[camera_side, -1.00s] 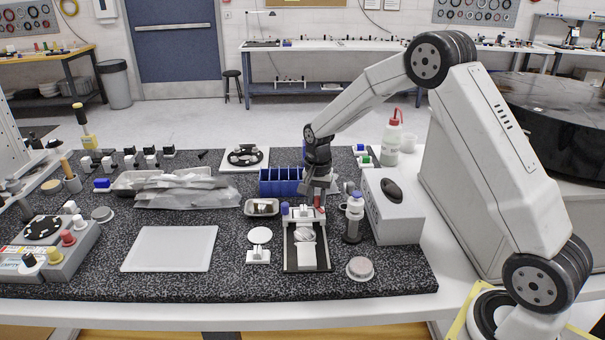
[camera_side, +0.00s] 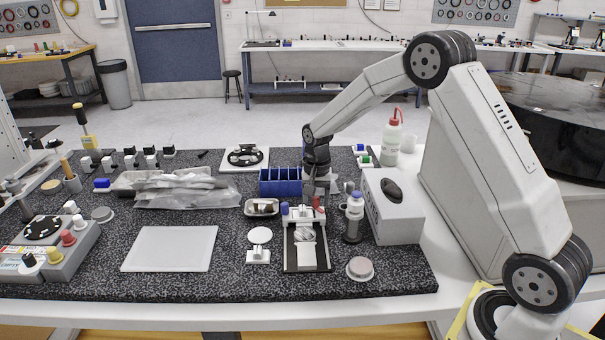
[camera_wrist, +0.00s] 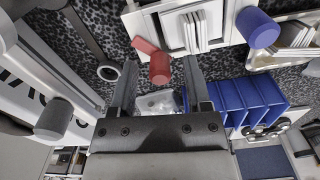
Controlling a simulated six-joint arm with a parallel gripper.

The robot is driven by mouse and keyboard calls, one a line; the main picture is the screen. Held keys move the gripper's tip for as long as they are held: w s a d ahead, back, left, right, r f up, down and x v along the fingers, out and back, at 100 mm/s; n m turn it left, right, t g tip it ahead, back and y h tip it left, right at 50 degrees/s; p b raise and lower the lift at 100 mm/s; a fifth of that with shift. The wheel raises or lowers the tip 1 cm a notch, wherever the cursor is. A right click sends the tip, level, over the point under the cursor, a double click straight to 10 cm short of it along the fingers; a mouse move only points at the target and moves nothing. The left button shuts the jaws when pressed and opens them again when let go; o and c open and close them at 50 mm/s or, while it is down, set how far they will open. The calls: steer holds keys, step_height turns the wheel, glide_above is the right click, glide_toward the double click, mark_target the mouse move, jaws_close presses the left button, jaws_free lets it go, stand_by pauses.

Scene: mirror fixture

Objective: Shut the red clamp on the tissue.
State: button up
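The red clamp (camera_side: 316,203) is at the back right of the dark fixture (camera_side: 290,262). In the wrist view, its red knob (camera_wrist: 160,69) shows between the fingertips, with a red flat part beside it. A white folded piece, apparently the tissue (camera_side: 305,234), lies on the fixture; white layers also show in the wrist view (camera_wrist: 196,32). My gripper (camera_wrist: 161,62) is open, a finger on each side of the red knob with gaps. In the side view, my gripper (camera_side: 320,187) is just behind and above the clamp. Whether the clamp presses the tissue cannot be told.
A blue clamp (camera_side: 285,209) stands at the fixture's back left. A blue divided rack (camera_side: 281,182) is behind it. A capped bottle (camera_side: 353,219) and a white box (camera_side: 397,222) stand close on the right. A white plate (camera_side: 170,249) lies at left.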

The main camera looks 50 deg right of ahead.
mark_target(316, 197)
steer(key=shift+r, duration=0.1)
steer(key=shift+r, duration=3.85)
steer(key=shift+m, duration=0.3)
steer(key=m, duration=0.5)
steer(key=shift+f, duration=0.2)
steer(key=shift+f, duration=3.9)
jaws_close()
